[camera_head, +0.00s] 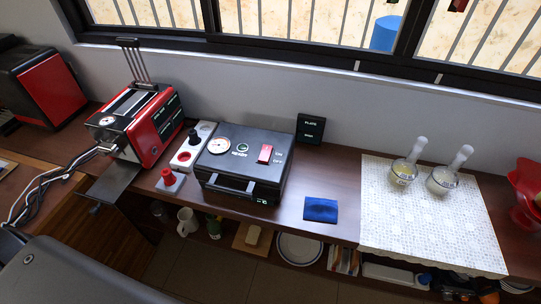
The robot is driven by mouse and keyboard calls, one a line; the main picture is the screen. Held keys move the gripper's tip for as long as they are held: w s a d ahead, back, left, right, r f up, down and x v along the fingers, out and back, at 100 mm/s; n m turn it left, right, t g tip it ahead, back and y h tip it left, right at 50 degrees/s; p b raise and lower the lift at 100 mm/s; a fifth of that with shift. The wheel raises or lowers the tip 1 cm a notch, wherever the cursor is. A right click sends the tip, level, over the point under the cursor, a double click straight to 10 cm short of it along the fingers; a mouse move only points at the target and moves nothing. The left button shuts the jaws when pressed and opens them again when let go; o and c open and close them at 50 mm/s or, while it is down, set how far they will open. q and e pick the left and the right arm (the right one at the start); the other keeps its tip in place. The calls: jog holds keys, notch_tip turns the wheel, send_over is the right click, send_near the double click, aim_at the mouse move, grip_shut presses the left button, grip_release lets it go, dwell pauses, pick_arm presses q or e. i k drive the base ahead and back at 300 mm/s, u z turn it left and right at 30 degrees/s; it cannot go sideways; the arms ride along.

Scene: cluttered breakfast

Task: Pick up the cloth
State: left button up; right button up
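A small dark blue cloth (320,209) lies flat on the brown wooden counter (338,180), near its front edge. It sits between the black appliance on its left and the patterned mat on its right, apart from both. Nothing covers it. Neither of my grippers can be made out in the head view, so nothing is seen touching the cloth.
A black boxy appliance (243,160) with a red switch stands left of the cloth. A red and black machine (138,120) stands farther left. The white patterned mat (400,225) on the right holds two glass flasks (404,172). A shelf below holds a white plate (300,248).

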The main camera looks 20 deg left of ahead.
aim_at(316, 209)
jog(key=z, duration=2.6)
jog(key=k, duration=0.45)
jog(key=u, duration=0.85)
